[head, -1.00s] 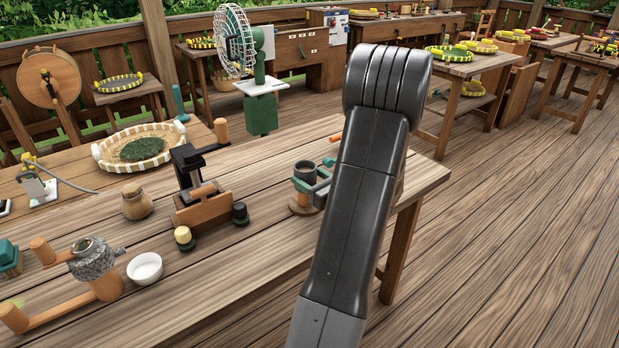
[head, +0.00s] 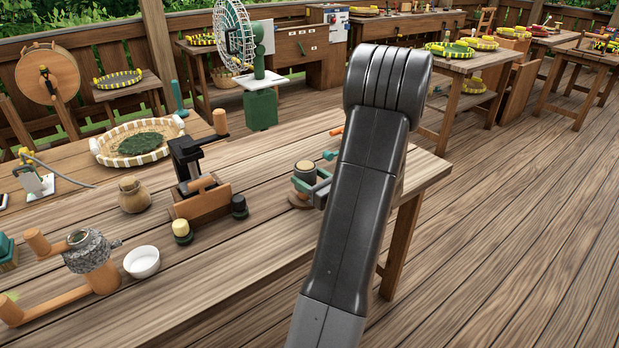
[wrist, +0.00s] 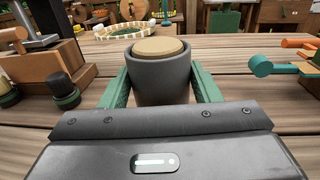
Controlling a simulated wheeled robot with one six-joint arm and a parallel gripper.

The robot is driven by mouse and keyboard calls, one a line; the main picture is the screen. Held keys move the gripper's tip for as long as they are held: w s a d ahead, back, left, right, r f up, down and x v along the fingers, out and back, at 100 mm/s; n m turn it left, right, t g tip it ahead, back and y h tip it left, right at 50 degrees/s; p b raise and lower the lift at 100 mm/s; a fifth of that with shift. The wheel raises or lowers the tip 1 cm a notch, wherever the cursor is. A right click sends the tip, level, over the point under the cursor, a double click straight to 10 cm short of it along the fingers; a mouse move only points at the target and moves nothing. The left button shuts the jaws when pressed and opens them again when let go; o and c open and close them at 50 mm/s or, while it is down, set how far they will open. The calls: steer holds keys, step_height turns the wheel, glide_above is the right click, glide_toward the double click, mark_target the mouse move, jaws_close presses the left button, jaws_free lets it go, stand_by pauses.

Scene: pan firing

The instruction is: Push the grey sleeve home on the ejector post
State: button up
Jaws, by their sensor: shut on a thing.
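The grey sleeve (wrist: 160,90) stands upright in the middle of the wrist view. My gripper (wrist: 161,78) is shut on it, with one green finger on each side. A round tan top (wrist: 158,46) fills the sleeve's mouth and sits about level with or slightly above its rim; it may be the ejector post's top or something on it. In the head view the sleeve (head: 305,168) shows just left of my arm, above a round wooden base (head: 298,202). The rest of the post is hidden inside and behind the sleeve and gripper.
A wooden press (head: 197,180) stands left of the sleeve, with a dark-knobbed piece (head: 239,206) nearby. A teal-handled tool (wrist: 262,67) and an orange one (wrist: 298,43) lie to the right in the wrist view.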

steer(key=shift+f+b, duration=1.25)
steer(key=shift+f, duration=0.25)
steer(key=o, duration=1.3)
steer(key=v, duration=1.3)
steer(key=shift+s+d, duration=0.25)
steer(key=shift+s, duration=0.05)
steer(key=x, duration=1.3)
steer(key=shift+w+a, duration=0.15)
steer(key=shift+w+a+r, duration=0.15)
steer(key=shift+w+r, duration=0.05)
steer(key=shift+r+p, duration=0.25)
steer(key=shift+p, duration=0.15)
